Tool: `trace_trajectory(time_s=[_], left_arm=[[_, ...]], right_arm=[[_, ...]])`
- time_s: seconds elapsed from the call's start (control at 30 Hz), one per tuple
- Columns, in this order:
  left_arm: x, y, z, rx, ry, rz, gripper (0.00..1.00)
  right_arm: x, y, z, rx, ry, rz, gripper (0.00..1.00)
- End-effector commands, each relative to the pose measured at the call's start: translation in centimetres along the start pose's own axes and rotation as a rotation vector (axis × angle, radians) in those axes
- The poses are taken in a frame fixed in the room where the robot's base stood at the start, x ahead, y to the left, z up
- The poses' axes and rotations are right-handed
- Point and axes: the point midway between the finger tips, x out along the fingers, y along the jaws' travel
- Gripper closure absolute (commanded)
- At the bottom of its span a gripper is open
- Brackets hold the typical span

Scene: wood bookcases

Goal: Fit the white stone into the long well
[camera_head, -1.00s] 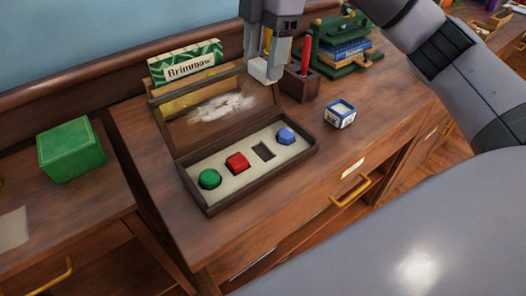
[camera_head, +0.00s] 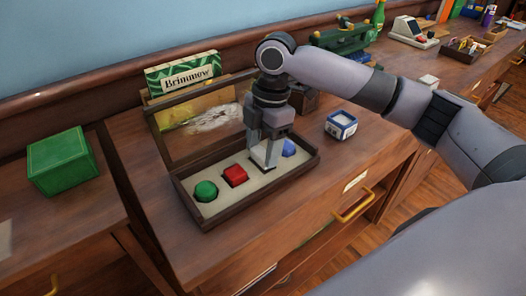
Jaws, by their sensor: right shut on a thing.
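My right gripper (camera_head: 264,163) points down into the open wooden case (camera_head: 249,199), shut on the white stone (camera_head: 262,156), which shows as a pale patch between the fingers. The stone is over or at the long well, between the red stone (camera_head: 235,175) and the blue stone (camera_head: 288,148). The fingers hide the well, so I cannot tell whether the stone is inside it. The green stone (camera_head: 205,191) sits at the left end of the case. My left gripper is not in view.
The case's lid (camera_head: 195,130) stands open behind the tray. A Brimmow box (camera_head: 183,75) stands behind it. A small blue-and-white box (camera_head: 340,125) is right of the case. A green box (camera_head: 62,161) is at left. The desktop in front is clear.

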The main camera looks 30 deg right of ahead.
Motion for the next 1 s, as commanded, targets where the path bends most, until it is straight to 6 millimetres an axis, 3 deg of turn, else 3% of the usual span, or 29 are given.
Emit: trace_trajectory(time_s=[0.1,0.47,0.5,0.57,0.93,1.0], left_arm=[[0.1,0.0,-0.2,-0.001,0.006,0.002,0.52],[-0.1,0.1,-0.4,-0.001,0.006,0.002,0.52],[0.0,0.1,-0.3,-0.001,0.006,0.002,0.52],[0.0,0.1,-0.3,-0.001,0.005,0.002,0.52],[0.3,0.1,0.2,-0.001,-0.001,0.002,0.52],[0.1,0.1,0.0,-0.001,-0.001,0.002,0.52]], right_arm=[[1.1,0.0,0.2,0.001,-0.001,0.0,0.74],[1.3,0.0,0.2,0.001,0.0,0.0,0.74],[1.4,0.0,0.2,0.001,0.0,0.0,0.36],[1.4,0.0,0.2,0.001,0.0,0.0,0.17],[1.2,0.0,0.2,0.0,-0.001,0.002,0.17],[0.3,0.1,0.2,0.0,-0.001,0.002,0.17]])
